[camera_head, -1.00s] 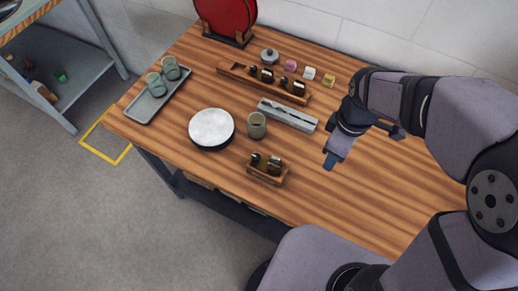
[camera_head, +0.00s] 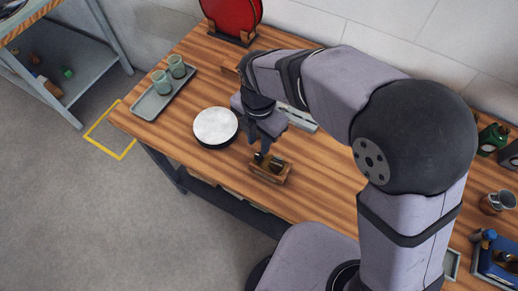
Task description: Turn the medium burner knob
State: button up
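No burner knob can be made out for certain. My gripper (camera_head: 262,147) points down over the front part of the wooden table (camera_head: 318,195). Its tips are just above or at a small wooden stand (camera_head: 270,174) holding two small dark pieces (camera_head: 276,164). I cannot tell whether the tips touch them, or whether the fingers are open or shut. A round white-topped dark disc (camera_head: 215,126) lies just left of the gripper.
A grey tray (camera_head: 152,106) with two green cups (camera_head: 160,82) is at the left. A red round object (camera_head: 232,14) stands at the back. Green (camera_head: 492,138) and blue (camera_head: 496,262) items are at the right. My arm hides the middle and back.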

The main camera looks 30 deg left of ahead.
aim_at(259, 156)
jog(key=shift+f+p, duration=0.8)
jog(key=shift+f, duration=2.3)
grip_shut()
